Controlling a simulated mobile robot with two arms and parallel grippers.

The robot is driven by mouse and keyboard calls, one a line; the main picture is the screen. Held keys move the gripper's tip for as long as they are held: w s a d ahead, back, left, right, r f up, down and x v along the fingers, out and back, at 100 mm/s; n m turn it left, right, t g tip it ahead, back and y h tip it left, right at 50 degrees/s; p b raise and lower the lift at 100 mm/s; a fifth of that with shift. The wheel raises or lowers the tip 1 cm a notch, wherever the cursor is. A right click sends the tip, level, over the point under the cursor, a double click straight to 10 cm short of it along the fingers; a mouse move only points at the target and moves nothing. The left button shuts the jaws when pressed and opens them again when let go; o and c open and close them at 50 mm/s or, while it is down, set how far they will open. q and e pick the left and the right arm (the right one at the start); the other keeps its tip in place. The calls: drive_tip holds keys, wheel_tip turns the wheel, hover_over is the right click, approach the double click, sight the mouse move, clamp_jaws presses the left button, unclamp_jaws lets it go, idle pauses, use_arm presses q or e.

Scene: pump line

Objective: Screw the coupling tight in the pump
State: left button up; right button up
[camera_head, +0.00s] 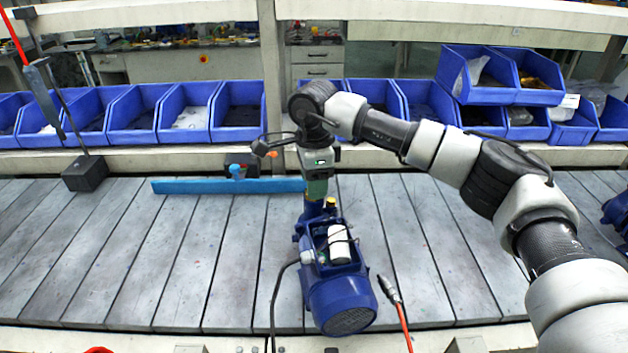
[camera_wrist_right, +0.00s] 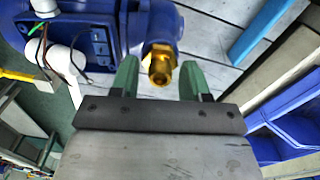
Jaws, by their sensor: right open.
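The blue pump (camera_head: 338,270) stands on the slatted bench in the middle of the head view, and its blue body (camera_wrist_right: 95,30) fills the upper left of the right wrist view. The brass coupling (camera_wrist_right: 160,62) sticks out of the pump's end. My right gripper (camera_head: 316,190) is over the pump's far end in the head view. In the wrist view my right gripper (camera_wrist_right: 160,78) is open, with one green finger on each side of the coupling. I see a gap to each finger. In the head view the gripper hides the coupling. My left gripper is not in view.
A long blue bar (camera_head: 215,186) lies on the bench left of the gripper. A black block with a rod (camera_head: 86,173) stands farther left. Blue bins (camera_head: 187,112) line the back. The left bench is mostly clear.

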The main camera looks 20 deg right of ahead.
drive_tip(key=n, duration=0.3)
idle(0.4)
drive_tip(key=shift+n, duration=0.3)
drive_tip(key=n, duration=0.3)
drive_tip(key=shift+c, duration=0.4)
clamp_jaws()
drive_tip(key=m, duration=0.3)
